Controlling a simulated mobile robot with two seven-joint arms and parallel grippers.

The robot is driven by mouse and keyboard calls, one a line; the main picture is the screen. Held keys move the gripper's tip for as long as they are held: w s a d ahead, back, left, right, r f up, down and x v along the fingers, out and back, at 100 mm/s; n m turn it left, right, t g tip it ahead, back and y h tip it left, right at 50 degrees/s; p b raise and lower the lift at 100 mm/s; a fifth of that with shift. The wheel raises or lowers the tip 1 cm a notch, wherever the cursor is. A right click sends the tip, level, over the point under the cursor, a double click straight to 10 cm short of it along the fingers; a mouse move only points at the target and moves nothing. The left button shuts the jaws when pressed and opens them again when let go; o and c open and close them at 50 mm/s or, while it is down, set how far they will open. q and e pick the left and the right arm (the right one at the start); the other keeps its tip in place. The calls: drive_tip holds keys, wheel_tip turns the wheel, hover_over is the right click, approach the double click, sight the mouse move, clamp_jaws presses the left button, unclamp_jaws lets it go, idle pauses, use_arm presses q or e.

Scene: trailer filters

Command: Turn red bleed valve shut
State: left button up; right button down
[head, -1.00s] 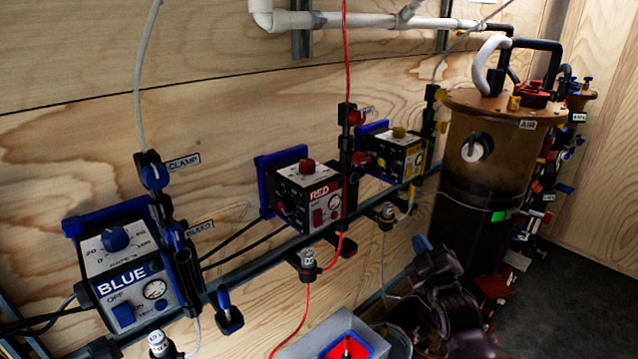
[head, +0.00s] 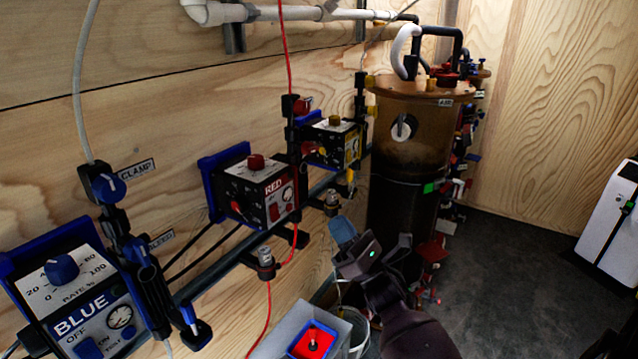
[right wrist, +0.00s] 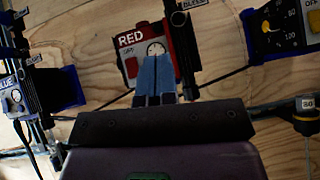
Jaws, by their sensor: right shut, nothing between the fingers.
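The red pump box (head: 262,195), marked RED, is mounted on the wooden wall. Beside it stands a black valve column (head: 292,140) with a red tube from above. A red knob (head: 302,106) sits near its top and a small red knob (head: 309,148), apparently the bleed valve, lower down. My right gripper (head: 343,231) is shut and empty, below and right of the column, apart from it. In the right wrist view its blue fingers (right wrist: 154,76) are together in front of the red box (right wrist: 147,50); the column (right wrist: 184,45) is just right. The bleed handle is unclear there. My left gripper is out of view.
The blue pump box (head: 75,300) is at the left and the yellow one (head: 333,140) beyond the red. A metal rail (head: 215,275) runs below them. A brown AIR cylinder (head: 408,150) stands behind my right gripper. A tray (head: 280,335) is below.

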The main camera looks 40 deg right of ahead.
sight(310, 149)
use_arm(q)
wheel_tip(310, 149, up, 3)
drive_tip(key=p, duration=0.3)
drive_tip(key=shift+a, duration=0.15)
use_arm(e)
drive_tip(key=s+d+r+x, duration=0.1)
drive_tip(key=x, duration=1.1)
drive_tip(key=shift+r, duration=0.7)
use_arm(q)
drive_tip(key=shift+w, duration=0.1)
use_arm(e)
drive_tip(key=shift+a, duration=0.1)
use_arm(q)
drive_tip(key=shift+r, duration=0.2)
use_arm(e)
drive_tip(key=shift+m+h, duration=0.3)
drive_tip(key=shift+h, duration=0.2)
